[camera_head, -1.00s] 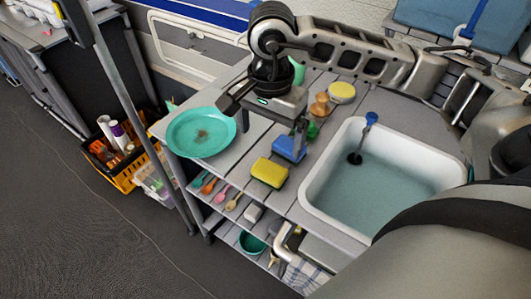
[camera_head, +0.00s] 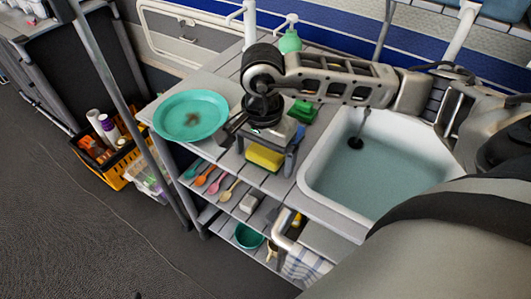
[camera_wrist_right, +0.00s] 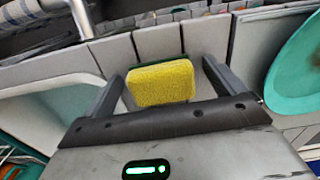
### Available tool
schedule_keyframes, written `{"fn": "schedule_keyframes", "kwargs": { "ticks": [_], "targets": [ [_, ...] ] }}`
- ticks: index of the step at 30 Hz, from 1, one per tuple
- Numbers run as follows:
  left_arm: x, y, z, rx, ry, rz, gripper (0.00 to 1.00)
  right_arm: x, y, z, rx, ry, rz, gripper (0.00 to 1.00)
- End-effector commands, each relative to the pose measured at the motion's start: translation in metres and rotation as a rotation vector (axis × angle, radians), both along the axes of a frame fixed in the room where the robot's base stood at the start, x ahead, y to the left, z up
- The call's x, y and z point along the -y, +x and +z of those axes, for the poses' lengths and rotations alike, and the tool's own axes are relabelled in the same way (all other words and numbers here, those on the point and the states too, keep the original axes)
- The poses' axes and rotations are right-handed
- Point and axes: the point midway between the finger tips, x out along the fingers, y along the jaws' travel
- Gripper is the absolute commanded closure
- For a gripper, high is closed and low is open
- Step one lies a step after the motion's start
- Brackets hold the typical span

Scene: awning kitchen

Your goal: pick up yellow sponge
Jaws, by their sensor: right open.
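The yellow sponge (camera_head: 264,157), with a dark green layer under the yellow, lies flat near the front edge of the grey slatted counter (camera_head: 232,162), left of the sink. My right gripper (camera_head: 262,152) is open over it, one finger on each side. In the right wrist view, the sponge (camera_wrist_right: 161,83) lies between the spread fingers of the right gripper (camera_wrist_right: 162,72), with gaps on both sides. I cannot tell whether the fingers touch the counter. My left gripper is not in view.
The white sink (camera_head: 318,188) is right of the sponge. A teal plate (camera_head: 190,115) sits at the counter's left end. A green object (camera_head: 303,111) lies behind my gripper, and a green soap bottle (camera_head: 290,42) stands at the back. Spoons (camera_head: 206,176) lie on the shelf below.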

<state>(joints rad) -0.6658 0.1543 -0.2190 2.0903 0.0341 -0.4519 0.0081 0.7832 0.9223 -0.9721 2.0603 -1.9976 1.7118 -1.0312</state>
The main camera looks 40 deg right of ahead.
Motion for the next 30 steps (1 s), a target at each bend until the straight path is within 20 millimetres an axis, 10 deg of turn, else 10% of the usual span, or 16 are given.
{"fn": "schedule_keyframes", "kwargs": {
  "ticks": [3, 8, 20, 30],
  "targets": [
    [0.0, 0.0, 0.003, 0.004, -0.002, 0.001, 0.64, 0.0, 0.0, 0.001, 0.0, 0.0, 0.0, 0.08],
    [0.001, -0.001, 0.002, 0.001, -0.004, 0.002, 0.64, 0.0, 0.0, 0.001, 0.001, 0.0, 0.0, 0.53],
    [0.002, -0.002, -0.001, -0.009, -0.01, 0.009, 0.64, 0.0, 0.001, 0.005, 0.002, 0.0, 0.0, 0.53],
    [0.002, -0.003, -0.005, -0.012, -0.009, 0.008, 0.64, -0.013, 0.005, 0.047, 0.007, 0.004, 0.005, 0.53]
  ]
}}
